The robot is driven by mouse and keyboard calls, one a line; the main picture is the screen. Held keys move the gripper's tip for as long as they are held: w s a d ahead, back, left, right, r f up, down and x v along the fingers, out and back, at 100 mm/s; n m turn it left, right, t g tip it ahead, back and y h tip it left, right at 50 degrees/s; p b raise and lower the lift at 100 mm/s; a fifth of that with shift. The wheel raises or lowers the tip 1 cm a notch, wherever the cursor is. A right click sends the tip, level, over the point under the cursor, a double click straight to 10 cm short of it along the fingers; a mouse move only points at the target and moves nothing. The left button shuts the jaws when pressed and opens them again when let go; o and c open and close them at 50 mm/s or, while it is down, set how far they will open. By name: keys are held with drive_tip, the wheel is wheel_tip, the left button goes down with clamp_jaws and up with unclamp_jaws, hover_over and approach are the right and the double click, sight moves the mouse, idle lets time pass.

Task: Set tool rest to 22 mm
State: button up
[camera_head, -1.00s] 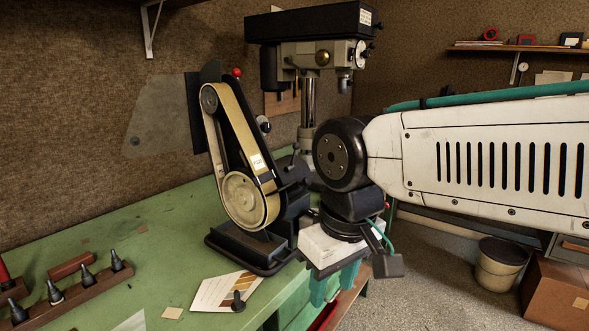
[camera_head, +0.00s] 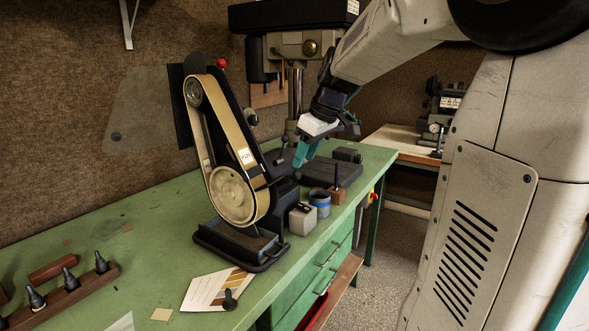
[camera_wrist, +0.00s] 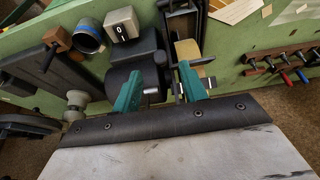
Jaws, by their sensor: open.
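The belt grinder (camera_head: 230,170) stands on the green bench, its tan belt running over two wheels. My gripper (camera_head: 304,155), with teal fingers, is just right of the grinder, above its dark motor side. In the wrist view my gripper (camera_wrist: 160,90) is open, fingers apart, with a dark rounded housing (camera_wrist: 138,70) and the grinder's tan belt (camera_wrist: 188,52) beyond them. A short bright metal piece (camera_wrist: 152,91) shows between the fingers; I cannot tell whether they touch it. I cannot make out the tool rest clearly or read its setting.
A drill press (camera_head: 296,50) is behind. A card (camera_head: 215,290) and a wooden rack (camera_head: 70,293) lie in front.

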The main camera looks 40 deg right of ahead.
sight(298, 173)
drive_tip(key=shift+x, duration=2.25)
clamp_jaws()
drive_tip(key=shift+s+d+r, duration=0.25)
drive_tip(key=shift+s+r, duration=0.2)
drive_tip(key=shift+s, duration=0.35)
unclamp_jaws()
drive_tip(key=shift+s+r, duration=0.1)
drive_tip(key=v, duration=0.7)
drive_tip(key=shift+r, duration=0.4)
